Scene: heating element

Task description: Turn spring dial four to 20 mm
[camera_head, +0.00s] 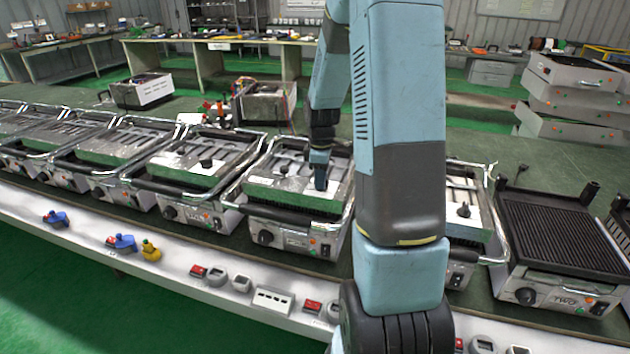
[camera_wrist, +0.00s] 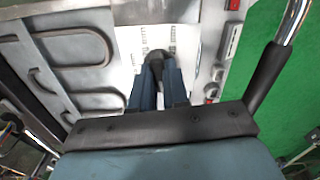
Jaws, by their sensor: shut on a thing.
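My gripper (camera_head: 320,180) reaches down onto the top of a grill unit (camera_head: 252,190) in the middle of the row. In the wrist view my gripper's (camera_wrist: 154,72) two blue fingers are shut on a dark round spring dial (camera_wrist: 154,56). The dial sits on a white plate (camera_wrist: 140,15) with small printed scale marks. The fingers hide most of the dial, and its setting cannot be read. In the head view the dial is hidden behind the fingertips. I cannot tell from a label whether this is dial four.
Similar grills stand on both sides, with a ribbed open one (camera_head: 560,235) at the right. Chrome handles rise beside the held dial; one (camera_wrist: 292,22) shows close by in the wrist view. Red and grey devices (camera_head: 272,300) line the white front ledge.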

